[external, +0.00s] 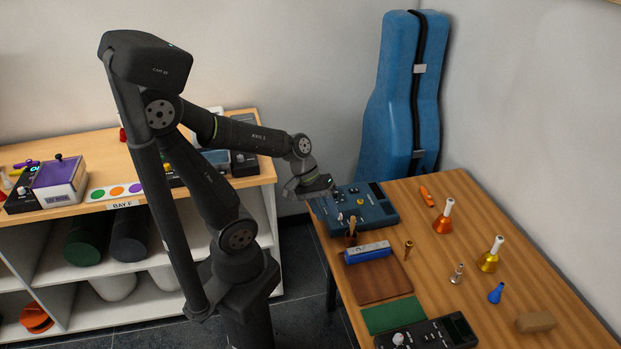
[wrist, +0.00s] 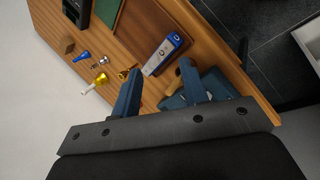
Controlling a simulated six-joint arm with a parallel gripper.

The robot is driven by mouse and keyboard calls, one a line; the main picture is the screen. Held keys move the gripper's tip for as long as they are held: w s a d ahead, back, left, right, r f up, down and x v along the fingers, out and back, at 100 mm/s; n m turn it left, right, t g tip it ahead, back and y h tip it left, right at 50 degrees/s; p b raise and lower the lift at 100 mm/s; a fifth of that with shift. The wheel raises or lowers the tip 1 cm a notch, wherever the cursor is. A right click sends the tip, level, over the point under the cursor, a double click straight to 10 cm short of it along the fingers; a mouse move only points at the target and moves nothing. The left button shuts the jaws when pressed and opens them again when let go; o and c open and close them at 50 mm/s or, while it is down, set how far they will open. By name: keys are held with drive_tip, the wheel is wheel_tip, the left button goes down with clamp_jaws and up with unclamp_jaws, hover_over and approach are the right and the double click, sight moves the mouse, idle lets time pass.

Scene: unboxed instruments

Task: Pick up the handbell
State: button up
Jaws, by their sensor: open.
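Two handbells with white handles stand on the wooden table in the external view: an orange one (external: 443,222) farther back and a yellow one (external: 489,259) nearer the front right. The yellow bell also shows in the wrist view (wrist: 99,80), to the left of my fingers. I cannot make out the orange bell in the wrist view. My gripper (external: 322,194) hangs over the table's far left edge, by the blue device and well left of both bells. In the wrist view my gripper (wrist: 157,84) is open, its two dark fingers apart with nothing held between them.
A blue device (external: 367,207), a stick holder (external: 351,237), a blue box (external: 368,252) and a black mixer (external: 430,336) line the table's left side. Brass (external: 408,250) and silver (external: 457,274) pieces, a blue cone (external: 496,293) and a tan block (external: 536,321) stand around the bells.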

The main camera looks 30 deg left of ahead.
drive_tip(key=w+d+f+n+g+h, duration=0.1)
drive_tip(key=w+d+n+g+h, duration=0.1)
drive_tip(key=w+d+n+h, duration=0.8)
drive_tip(key=w+d+f+n+t, duration=0.1)
drive_tip(key=w+f+n+t, duration=0.1)
drive_tip(key=w, duration=0.4)
drive_tip(key=w+d+f+n+t, duration=0.2)
drive_tip(key=w+f+n+t, duration=0.1)
drive_tip(key=w, duration=0.3)
drive_tip(key=w+d+f+n+t+h, duration=0.1)
drive_tip(key=w+f+n+t, duration=0.2)
drive_tip(key=w+f+n, duration=0.1)
drive_tip(key=shift+w+d+f+n, duration=0.1)
drive_tip(key=shift+w+f+n, duration=0.15)
drive_tip(key=shift+w, duration=0.35)
drive_tip(key=shift+w+d+f+n, duration=0.1)
drive_tip(key=shift+w+n, duration=0.25)
drive_tip(key=shift+w, duration=0.25)
approach(449, 206)
drive_tip(key=w+x, duration=0.1)
drive_tip(key=x, duration=0.4)
drive_tip(key=shift+f+x, duration=0.15)
drive_tip(key=shift+x, duration=1.1)
drive_tip(key=shift+f+x, duration=0.2)
drive_tip(key=shift+x, duration=1.05)
drive_tip(key=shift+c, duration=0.4)
